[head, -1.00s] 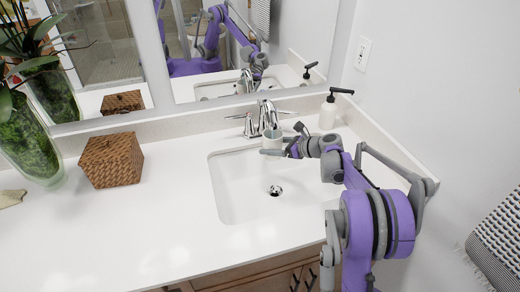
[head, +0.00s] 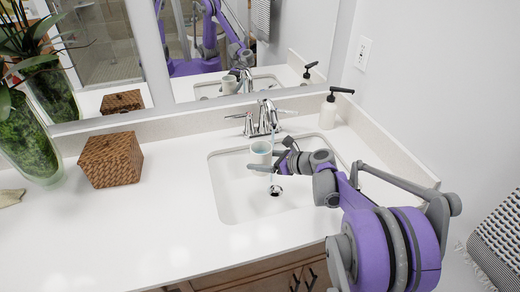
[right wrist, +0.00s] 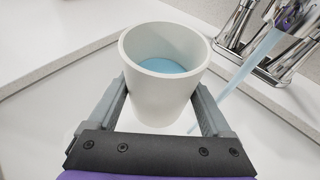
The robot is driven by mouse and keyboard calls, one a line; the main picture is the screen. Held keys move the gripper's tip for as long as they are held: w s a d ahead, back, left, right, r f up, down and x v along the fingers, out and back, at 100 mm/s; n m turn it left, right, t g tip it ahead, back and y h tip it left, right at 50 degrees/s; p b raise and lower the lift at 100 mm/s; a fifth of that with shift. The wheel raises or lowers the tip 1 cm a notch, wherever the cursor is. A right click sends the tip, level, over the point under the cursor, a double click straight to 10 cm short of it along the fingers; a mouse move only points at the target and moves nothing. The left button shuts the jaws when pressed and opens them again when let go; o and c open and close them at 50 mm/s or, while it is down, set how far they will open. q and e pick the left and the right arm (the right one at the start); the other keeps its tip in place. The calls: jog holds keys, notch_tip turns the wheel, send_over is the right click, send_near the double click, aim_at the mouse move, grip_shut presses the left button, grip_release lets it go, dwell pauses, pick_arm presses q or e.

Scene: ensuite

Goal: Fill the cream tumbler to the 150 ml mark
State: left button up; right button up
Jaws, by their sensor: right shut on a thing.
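The cream tumbler (head: 260,156) is upright over the sink, held by my right gripper (head: 267,164). In the right wrist view, the gripper's fingers (right wrist: 163,105) close around both sides of the tumbler (right wrist: 155,95), and pale blue water (right wrist: 170,66) lies inside it. I cannot make out a 150 ml mark. The chrome faucet (head: 268,118) is running. Its water stream (right wrist: 250,62) falls to the right of the tumbler, outside the rim, into the sink. My left gripper is not in view.
The white sink basin (head: 232,200) has a chrome drain (head: 275,190). A soap dispenser (head: 328,112) stands to the right of the faucet. A woven box (head: 112,160) and a glass vase (head: 28,150) stand on the left.

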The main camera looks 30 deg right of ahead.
jog(key=shift+s+a, duration=0.2)
jog(key=shift+a, duration=0.15)
jog(key=shift+r, duration=0.1)
jog(key=r+p, duration=0.1)
jog(key=r, duration=0.1)
jog(key=a+r+p, duration=0.1)
jog(key=r+p, duration=0.1)
jog(key=s+r+p, duration=0.1)
jog(key=r, duration=0.1)
jog(key=shift+a, duration=0.4)
jog(key=r+p, duration=0.1)
jog(key=a+r+p, duration=0.1)
jog(key=r, duration=0.1)
jog(key=s+r+p, duration=0.1)
jog(key=shift+a+r, duration=0.15)
jog(key=shift+a, duration=0.1)
